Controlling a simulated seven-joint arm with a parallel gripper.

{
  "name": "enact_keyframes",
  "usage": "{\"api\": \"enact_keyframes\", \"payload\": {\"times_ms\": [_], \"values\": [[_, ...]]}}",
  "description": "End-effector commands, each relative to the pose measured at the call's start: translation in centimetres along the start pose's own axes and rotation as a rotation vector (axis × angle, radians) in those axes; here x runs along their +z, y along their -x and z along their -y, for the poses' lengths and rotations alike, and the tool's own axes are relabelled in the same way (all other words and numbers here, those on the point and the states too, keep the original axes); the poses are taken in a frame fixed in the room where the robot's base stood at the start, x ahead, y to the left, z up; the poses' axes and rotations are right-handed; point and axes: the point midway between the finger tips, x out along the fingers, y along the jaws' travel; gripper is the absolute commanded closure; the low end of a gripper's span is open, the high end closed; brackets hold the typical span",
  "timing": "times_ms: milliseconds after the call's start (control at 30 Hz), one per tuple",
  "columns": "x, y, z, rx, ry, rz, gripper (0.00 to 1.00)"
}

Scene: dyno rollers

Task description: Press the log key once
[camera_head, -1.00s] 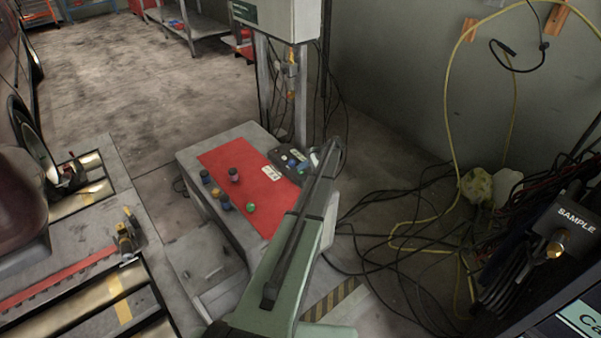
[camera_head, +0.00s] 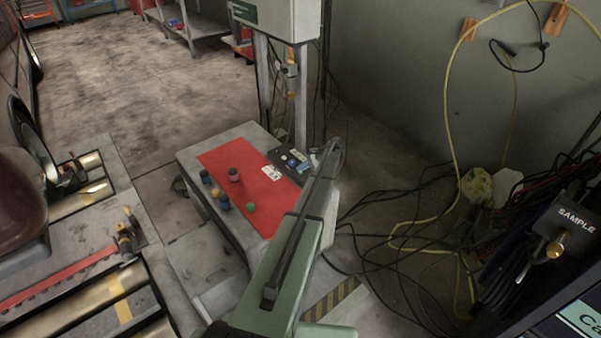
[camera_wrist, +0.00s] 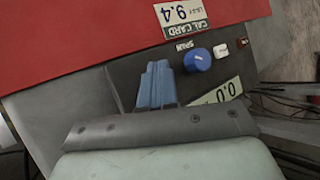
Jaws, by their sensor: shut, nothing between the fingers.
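A dark instrument box (camera_head: 298,160) sits at the back of the red mat. I cannot read which key is the log key. My gripper (camera_wrist: 158,70) is shut and empty; its blue fingers appear over the panel, left of the knob and apart from it in the picture. Fingertip height above the panel is unclear. In the head view my arm hides the fingertips.
The red mat (camera_head: 240,180) lies on a grey bench (camera_head: 193,157) with several small coloured weights or knobs, including a green one (camera_head: 250,207). Cables (camera_head: 390,235) cover the floor to the right.

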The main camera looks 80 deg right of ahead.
Motion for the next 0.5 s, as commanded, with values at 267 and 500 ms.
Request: {"api": "enact_keyframes", "payload": {"times_ms": [267, 500], "values": [[0.5, 0.6, 0.4, 0.000, 0.000, 0.000, 1.00], [0.8, 1.1, 0.8, 0.001, -0.001, 0.000, 1.00]]}}
